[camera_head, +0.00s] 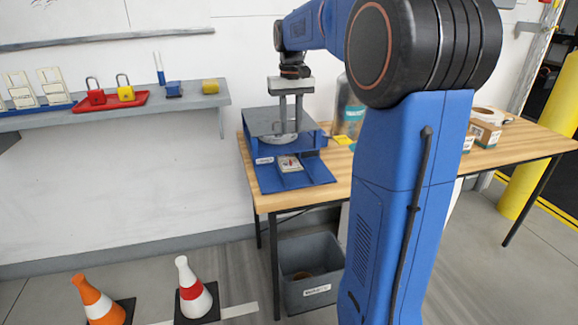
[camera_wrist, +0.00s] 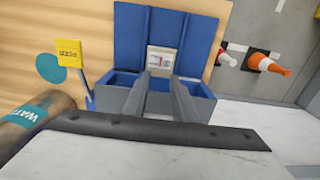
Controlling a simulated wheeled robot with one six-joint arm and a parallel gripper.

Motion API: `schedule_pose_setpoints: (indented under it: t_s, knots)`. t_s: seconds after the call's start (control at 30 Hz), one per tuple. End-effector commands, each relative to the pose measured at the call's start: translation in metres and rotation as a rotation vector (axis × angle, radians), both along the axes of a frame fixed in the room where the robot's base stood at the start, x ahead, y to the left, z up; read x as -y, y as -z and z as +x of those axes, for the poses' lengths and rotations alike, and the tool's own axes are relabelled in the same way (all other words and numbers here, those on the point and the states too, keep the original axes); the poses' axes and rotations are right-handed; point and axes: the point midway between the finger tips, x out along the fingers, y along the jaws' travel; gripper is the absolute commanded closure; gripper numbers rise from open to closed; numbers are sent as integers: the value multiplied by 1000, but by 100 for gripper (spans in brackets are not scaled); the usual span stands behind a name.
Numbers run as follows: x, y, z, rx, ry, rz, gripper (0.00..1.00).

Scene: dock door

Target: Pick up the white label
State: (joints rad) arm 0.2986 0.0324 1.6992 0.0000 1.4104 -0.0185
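A white label (camera_head: 290,163) with printing on it lies in the front part of a blue tray (camera_head: 262,178) on the wooden table. In the wrist view the label (camera_wrist: 160,60) shows white with red and dark marks, just beyond the fingertips. My gripper (camera_head: 291,130) points down over the raised back part of the blue holder. Its two grey fingers (camera_wrist: 160,84) are apart with a visible gap, and I see nothing held between them. The label lies clear of the fingers; the exact height between them is hard to tell.
Boxes (camera_head: 484,130) sit at the table's right. A grey bin (camera_head: 312,278) is below. Cones (camera_head: 194,290) stand on the floor. A wall shelf (camera_head: 205,102) holds padlocks on a red tray (camera_head: 115,101).

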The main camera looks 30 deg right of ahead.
Motion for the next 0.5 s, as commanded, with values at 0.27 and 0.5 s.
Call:
schedule_pose_setpoints:
  t_s: [0.27, 0.5]
  knots:
    - [0, 46, -1, -2, 0, 1, 75]
    - [0, 62, 0, 0, 0, 0, 75]
